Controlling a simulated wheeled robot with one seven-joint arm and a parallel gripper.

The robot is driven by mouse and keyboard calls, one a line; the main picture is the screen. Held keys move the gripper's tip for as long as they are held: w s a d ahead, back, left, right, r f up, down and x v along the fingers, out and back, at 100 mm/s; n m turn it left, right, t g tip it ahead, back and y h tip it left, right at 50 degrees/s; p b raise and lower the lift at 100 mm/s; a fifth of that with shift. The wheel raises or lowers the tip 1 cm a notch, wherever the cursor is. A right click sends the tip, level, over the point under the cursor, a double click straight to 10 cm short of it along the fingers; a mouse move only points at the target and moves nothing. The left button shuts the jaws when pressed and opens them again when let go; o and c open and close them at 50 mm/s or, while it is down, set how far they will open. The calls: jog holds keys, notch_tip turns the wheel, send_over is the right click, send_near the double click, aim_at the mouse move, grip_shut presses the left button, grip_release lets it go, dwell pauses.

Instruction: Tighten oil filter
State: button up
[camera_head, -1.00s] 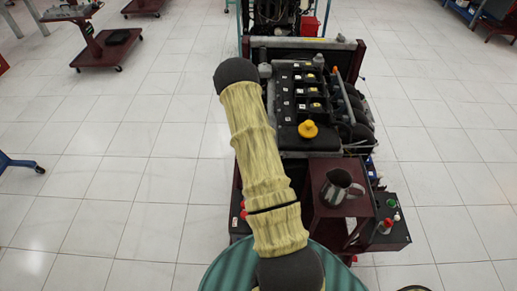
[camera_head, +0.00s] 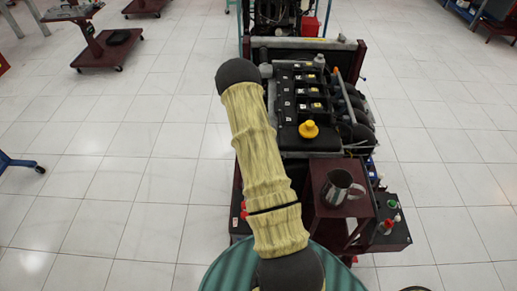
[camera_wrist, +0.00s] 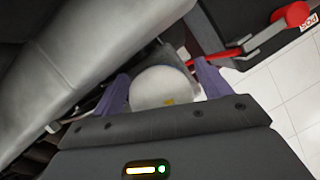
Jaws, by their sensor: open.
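In the wrist view, the oil filter (camera_wrist: 165,88) shows as a white, rounded canister end with a small yellowish mark. My gripper (camera_wrist: 161,78) has one purple finger on each side of it. The jaws are open around the filter; whether either finger touches it I cannot tell. The filter's far end is hidden among the engine parts. In the head view, the engine trainer (camera_head: 300,105) has a black top and a yellow cap (camera_head: 308,129). My gripper and the filter are hidden there behind my arm.
In the wrist view, a large grey part (camera_wrist: 90,50) lies close on the left, and a red-handled lever (camera_wrist: 290,15) is at upper right. In the head view, a metal jug (camera_head: 338,188) stands on a dark red stand (camera_head: 325,234). Open tiled floor lies to the left.

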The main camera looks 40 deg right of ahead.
jog(key=b+v, duration=0.2)
jog(key=v, duration=1.5)
jog(key=shift+r, duration=0.2)
jog(key=shift+a, duration=0.1)
jog(key=s+a+r+m+t+y, duration=0.1)
jog(key=s+a+r+t, duration=0.1)
jog(key=s+a, duration=0.35)
jog(key=s+a+r+m+t, duration=0.2)
jog(key=a, duration=0.6)
jog(key=s+a+m+t, duration=0.1)
jog(key=s+a, duration=0.3)
jog(key=s, duration=0.3)
jog(key=s+a+m+t+y, duration=0.1)
jog(key=s+a, duration=0.4)
jog(key=s, duration=0.3)
jog(key=shift+r+m+t, duration=0.3)
jog(key=shift+r+m, duration=0.1)
